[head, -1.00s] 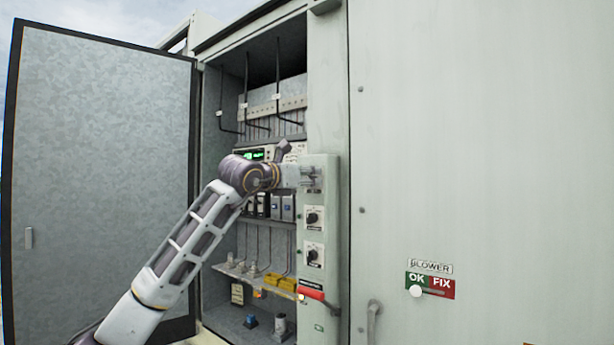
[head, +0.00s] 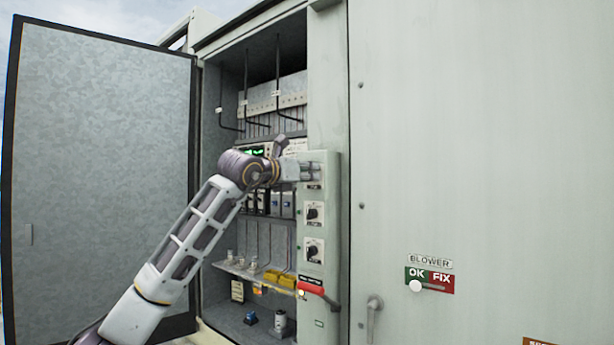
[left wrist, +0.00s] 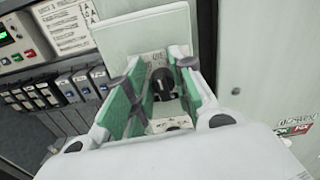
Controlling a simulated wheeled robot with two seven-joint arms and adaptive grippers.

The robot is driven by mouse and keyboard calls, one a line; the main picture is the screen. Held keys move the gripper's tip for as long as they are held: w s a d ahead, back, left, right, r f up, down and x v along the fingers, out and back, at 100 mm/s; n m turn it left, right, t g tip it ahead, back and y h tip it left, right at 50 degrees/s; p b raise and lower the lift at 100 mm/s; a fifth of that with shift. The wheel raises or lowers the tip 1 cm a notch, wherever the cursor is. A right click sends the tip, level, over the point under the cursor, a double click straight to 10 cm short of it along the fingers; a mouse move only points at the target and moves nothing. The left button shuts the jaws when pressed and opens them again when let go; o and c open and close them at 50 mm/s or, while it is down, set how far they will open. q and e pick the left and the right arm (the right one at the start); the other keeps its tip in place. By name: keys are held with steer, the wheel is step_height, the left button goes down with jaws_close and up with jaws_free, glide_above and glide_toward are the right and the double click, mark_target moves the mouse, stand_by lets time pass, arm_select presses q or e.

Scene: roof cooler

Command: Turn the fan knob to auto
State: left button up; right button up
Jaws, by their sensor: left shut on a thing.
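A pale control panel strip (head: 333,225) on the cabinet's right side carries several black knobs. My left gripper (head: 314,172) is at the top knob, which it hides in the head view. In the left wrist view this black knob (left wrist: 162,83) sits between the green-padded fingers of my left gripper (left wrist: 164,95), and the gripper is shut on it. The label by it is too small to read. Two more knobs, the middle knob (head: 313,213) and the lower knob (head: 313,251), are below. My right gripper is not in view.
The cabinet door (head: 105,170) stands open at left. A red handle (head: 312,287) is under the knobs. A blower sign with an OK/FIX slider (head: 416,286) is on the right wall. Breakers (head: 275,205) fill the shelves inside.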

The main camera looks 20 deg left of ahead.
arm_select(q)
steer(key=shift+w+a+f+n+b, duration=0.1)
steer(key=shift+a+n+b, duration=0.1)
steer(key=shift+n+b, duration=1.4)
steer(key=shift+a+f+n+b, duration=0.15)
steer(key=shift+n+b, duration=0.4)
steer(key=shift+n, duration=1.95)
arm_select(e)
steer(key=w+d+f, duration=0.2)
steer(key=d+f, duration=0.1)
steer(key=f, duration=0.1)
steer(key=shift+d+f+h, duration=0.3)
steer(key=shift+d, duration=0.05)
arm_select(q)
steer(key=shift+r, duration=0.1)
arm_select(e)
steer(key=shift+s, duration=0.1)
